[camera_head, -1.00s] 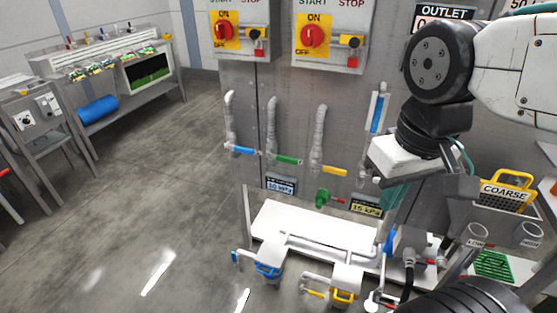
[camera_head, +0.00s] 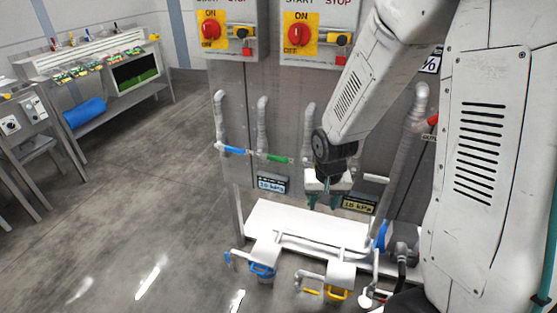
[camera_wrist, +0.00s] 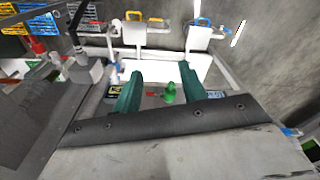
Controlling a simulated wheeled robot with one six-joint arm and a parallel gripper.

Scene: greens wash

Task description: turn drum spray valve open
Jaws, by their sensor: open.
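My gripper (camera_head: 324,203) is open and empty, pointing down in front of the grey panel. In the wrist view its two green fingers (camera_wrist: 160,80) stand apart. A small green valve (camera_wrist: 170,93) with a red part beside it shows between them, beyond the gripper; I cannot tell the gap. The gripper hides this valve in the head view. A blue handle (camera_head: 232,150) and a green handle (camera_head: 278,158) lie sideways on vertical pipes left of my gripper. The yellow handle is hidden behind my arm. No readable label marks which valve is the drum spray valve.
A white tray (camera_head: 262,215) with pipework juts out below the gripper. Blue (camera_head: 263,271) and yellow (camera_head: 337,294) fittings hang in front. Two red-knob switch boxes (camera_head: 228,30) are above. Two pressure displays (camera_head: 272,184) flank the gripper.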

